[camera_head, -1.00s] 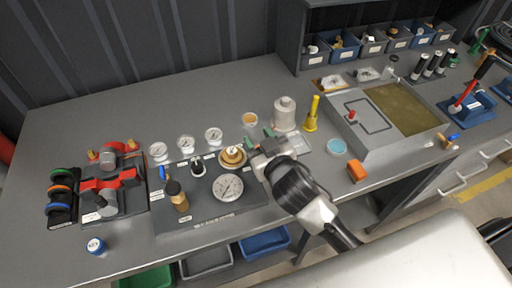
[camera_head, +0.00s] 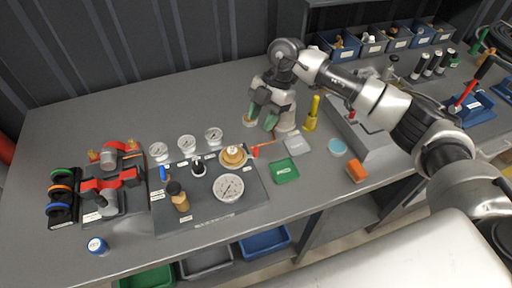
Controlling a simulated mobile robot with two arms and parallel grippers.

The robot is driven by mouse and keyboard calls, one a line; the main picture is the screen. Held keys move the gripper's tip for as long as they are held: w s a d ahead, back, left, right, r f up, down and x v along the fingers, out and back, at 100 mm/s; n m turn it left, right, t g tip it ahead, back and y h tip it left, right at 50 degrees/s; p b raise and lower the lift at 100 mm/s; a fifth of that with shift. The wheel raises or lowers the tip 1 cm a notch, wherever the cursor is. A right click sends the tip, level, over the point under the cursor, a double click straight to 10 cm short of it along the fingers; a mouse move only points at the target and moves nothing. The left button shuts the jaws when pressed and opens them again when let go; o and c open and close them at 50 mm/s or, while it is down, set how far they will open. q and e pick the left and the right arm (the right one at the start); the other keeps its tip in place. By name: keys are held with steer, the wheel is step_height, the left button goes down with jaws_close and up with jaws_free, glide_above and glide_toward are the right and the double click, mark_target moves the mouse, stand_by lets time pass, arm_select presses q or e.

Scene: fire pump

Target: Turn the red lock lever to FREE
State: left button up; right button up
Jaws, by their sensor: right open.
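A small red lever (camera_head: 263,146) sticks out to the right of a round brass fitting (camera_head: 233,156) on the dark gauge panel (camera_head: 205,211). It lies nearly level, tilted slightly up to the right. Any FREE marking is too small to read. My right gripper (camera_head: 260,121) is open and empty, with green finger pads, pointing down behind and above the lever, apart from it. My left gripper is not in view.
A red-strapped assembly (camera_head: 108,187) sits left. The back left of the bench is clear.

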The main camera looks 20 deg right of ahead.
mark_target(256, 148)
steer(key=shift+h, duration=0.4)
steer(key=p+x, duration=0.1)
steer(key=x, duration=0.5)
steer(key=d+p+x, duration=0.1)
steer(key=x, duration=0.3)
steer(key=shift+f+p, duration=0.2)
steer(key=shift+p, duration=0.15)
jaws_close()
